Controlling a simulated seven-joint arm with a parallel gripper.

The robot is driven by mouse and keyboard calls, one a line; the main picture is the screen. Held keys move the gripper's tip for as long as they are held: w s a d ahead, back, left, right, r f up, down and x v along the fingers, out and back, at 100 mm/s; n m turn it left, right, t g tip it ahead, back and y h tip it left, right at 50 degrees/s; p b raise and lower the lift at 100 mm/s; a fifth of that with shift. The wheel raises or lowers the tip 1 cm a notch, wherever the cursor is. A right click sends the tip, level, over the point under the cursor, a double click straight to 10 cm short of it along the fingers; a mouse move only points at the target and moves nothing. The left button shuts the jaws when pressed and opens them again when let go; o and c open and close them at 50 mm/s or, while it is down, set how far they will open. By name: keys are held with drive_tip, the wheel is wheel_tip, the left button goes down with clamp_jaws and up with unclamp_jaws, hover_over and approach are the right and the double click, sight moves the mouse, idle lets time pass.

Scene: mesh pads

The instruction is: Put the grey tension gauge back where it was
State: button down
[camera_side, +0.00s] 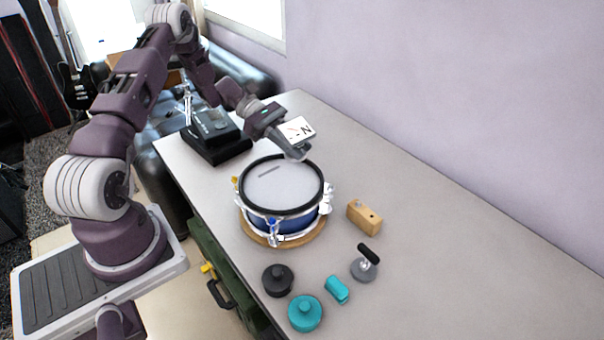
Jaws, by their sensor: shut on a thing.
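The grey tension gauge (299,130) has a white face with a red mark and a letter N. My gripper (276,124) is shut on it, and the gauge sticks out to the right of the jaws. The gauge is tilted and appears above the far rim of the blue drum (262,222). I cannot tell whether its lower grey end touches the rim. The drum has a pale mesh head with a thin dark strip on it, and stands on a round wooden base (315,234). The jaw tips are partly hidden by the gauge.
A black device (215,137) stands left of the drum. The table's right side is clear.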

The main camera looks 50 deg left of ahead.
drive_tip(key=s+d+r+n+t+y, duration=0.2)
drive_tip(key=s+d+r+n+t, duration=0.1)
drive_tip(key=d+r, duration=0.4)
drive_tip(key=shift+s+d+n+t, duration=0.15)
drive_tip(key=shift+d+n+t, duration=0.45)
drive_tip(key=shift+d, duration=0.5)
drive_tip(key=m+g+h, duration=0.2)
drive_tip(key=m+g, duration=0.3)
hover_over(440, 285)
drive_tip(key=a, duration=0.1)
wheel_tip(440, 285, down, 15)
drive_tip(key=f, duration=0.7)
drive_tip(key=d+f, duration=0.1)
drive_tip(key=f, duration=0.2)
drive_tip(key=shift+f, duration=0.35)
